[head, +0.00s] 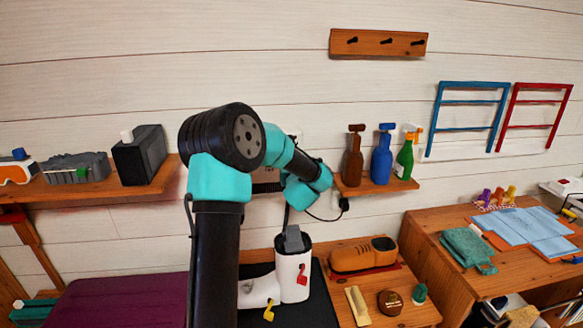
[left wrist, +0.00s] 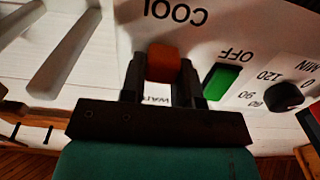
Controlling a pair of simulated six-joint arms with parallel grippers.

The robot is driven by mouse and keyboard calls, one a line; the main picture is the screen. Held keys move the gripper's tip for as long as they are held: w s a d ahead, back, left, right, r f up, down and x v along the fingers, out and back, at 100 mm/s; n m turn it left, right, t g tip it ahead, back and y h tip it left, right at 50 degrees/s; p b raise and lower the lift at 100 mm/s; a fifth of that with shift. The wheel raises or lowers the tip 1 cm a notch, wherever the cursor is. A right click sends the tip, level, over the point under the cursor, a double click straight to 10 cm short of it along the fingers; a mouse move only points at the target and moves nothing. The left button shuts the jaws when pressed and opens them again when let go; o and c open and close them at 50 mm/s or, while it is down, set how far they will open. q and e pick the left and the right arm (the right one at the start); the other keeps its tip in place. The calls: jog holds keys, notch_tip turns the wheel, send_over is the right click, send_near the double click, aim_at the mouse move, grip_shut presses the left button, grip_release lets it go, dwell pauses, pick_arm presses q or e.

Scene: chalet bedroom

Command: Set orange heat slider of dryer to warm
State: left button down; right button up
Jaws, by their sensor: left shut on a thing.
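The dryer's white panel (left wrist: 125,30) fills much of the left wrist view, with its lettering upside down. The orange heat slider (left wrist: 163,62) is between the two dark fingers of my left gripper (left wrist: 163,77), which is shut on it. COOL is printed above the slider in that view. A partly covered label, apparently WARM, shows below it between the fingers. A green switch (left wrist: 221,81) beside OFF and a black timer dial (left wrist: 287,96) are to the right. In the head view my left arm hides the gripper and most of the panel. My right gripper is not seen.
A shelf with bottles (head: 381,154) is right of my arm. A black box (head: 139,154) stands on the left shelf. A cord (head: 325,219) hangs by the wall plug.

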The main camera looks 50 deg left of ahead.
pick_arm(q)
jog(key=shift+r, duration=2.95)
jog(key=c, duration=0.8)
grip_release()
jog(key=shift+c, duration=0.2)
jog(key=shift+d, duration=0.1)
jog(key=v, duration=1.7)
jog(key=shift+s+d, duration=0.1)
jog(key=shift+s, duration=0.05)
